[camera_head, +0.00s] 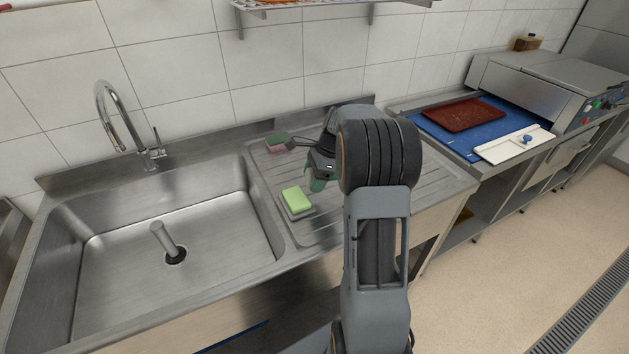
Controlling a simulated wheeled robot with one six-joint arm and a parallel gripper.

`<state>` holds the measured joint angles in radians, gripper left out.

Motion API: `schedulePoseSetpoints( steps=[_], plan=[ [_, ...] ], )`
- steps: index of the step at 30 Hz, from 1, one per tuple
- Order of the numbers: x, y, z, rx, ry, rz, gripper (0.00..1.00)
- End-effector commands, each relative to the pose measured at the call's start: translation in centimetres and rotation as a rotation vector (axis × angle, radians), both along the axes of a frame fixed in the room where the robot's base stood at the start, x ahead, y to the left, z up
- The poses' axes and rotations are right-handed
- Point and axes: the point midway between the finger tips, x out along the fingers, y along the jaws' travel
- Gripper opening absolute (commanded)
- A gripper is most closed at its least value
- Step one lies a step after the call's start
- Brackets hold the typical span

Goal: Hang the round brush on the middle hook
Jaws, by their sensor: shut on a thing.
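My gripper (318,182) is over the ribbed drainboard right of the sink, partly hidden behind my own arm. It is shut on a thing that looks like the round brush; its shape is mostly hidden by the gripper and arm. A thin dark part (301,142) sticks out to the left of the gripper at the back; I cannot tell whether it belongs to the brush. No hook shows in this view, the middle one included.
A light green sponge (296,200) sits on the drainboard (328,221). A pink and green pad (278,143) is farther back. The sink (110,272) with its tall tap (104,112) is at left. A wire shelf (300,5) is on the wall. A red-brown tray (464,113) lies at right.

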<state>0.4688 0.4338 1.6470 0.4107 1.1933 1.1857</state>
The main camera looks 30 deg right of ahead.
Motion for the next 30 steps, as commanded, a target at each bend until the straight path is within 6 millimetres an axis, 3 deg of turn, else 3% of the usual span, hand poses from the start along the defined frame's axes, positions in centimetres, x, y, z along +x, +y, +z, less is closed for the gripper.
schedulePoseSetpoints(
  steps=[4, 27, 28, 30],
  plan=[
    [0.0, 0.0, -1.5, 0.0, 0.0, -0.002, 0.38],
    [-0.1, 0.0, -2.7, 0.0, 0.0, -0.001, 0.38],
    [-0.1, 0.0, -2.7, 0.0, 0.0, -0.001, 0.71],
    [-0.1, 0.0, -2.7, 0.0, 0.0, -0.001, 0.78]
  ],
)
